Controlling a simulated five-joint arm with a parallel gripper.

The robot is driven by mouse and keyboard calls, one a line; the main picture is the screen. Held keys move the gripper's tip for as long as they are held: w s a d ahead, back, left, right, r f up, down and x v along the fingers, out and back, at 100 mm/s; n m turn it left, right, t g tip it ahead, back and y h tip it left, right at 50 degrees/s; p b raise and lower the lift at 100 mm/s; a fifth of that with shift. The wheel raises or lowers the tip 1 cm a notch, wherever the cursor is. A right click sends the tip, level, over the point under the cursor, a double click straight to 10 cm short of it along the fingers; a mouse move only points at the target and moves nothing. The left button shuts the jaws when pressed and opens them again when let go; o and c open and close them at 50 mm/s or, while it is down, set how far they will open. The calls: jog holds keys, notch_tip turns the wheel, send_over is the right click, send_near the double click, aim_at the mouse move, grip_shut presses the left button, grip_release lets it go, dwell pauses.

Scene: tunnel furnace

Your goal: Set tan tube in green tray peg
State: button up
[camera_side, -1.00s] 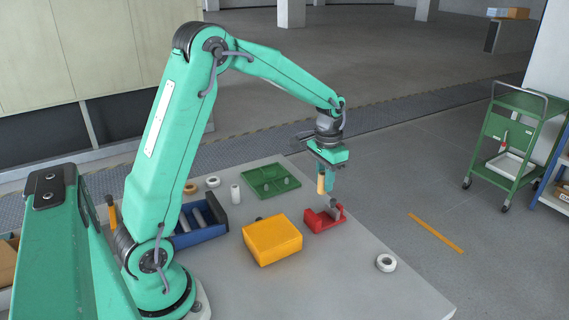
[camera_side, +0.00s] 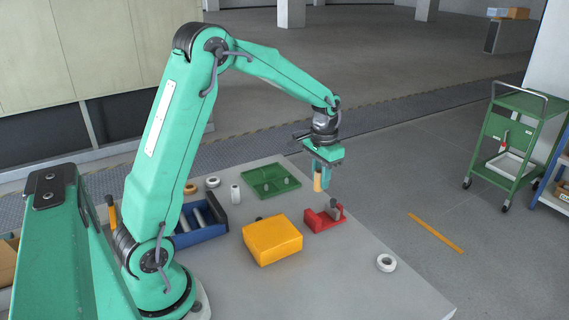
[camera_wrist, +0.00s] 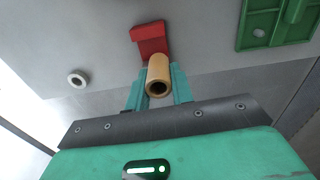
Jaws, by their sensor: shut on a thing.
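The tan tube (camera_side: 317,182) is held upright between the fingers of my gripper (camera_side: 323,176), above the table. In the wrist view the tube (camera_wrist: 159,74) shows its open end between the two green fingertips (camera_wrist: 158,92). In the wrist view part of the tray (camera_wrist: 247,40) and one peg show at the upper right. My gripper is not over the tray.
A red holder (camera_side: 312,222) stands just below my gripper. A yellow block (camera_side: 272,255), a blue bin (camera_side: 185,240) with grey rods, a white cylinder (camera_side: 235,194) and several rings, one a white ring (camera_side: 386,263), are on the table. The front right is mostly clear.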

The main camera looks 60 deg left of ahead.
jog(key=s+a+f+n, duration=0.1)
jog(key=s+a+n, duration=0.15)
jog(key=a, duration=0.85)
jog(key=n, duration=0.3)
send_near(267, 176)
jog(key=s+d, duration=0.2)
jog(key=d, duration=0.1)
jog(key=shift+w+d, duration=0.1)
jog(key=shift+d, duration=0.1)
jog(key=shift+f, duration=0.15)
jog(key=shift+f, duration=3)
jog(key=shift+f, duration=0.7)
jog(key=o, duration=1.4)
jog(key=shift+c, duration=0.2)
jog(key=shift+r, duration=0.15)
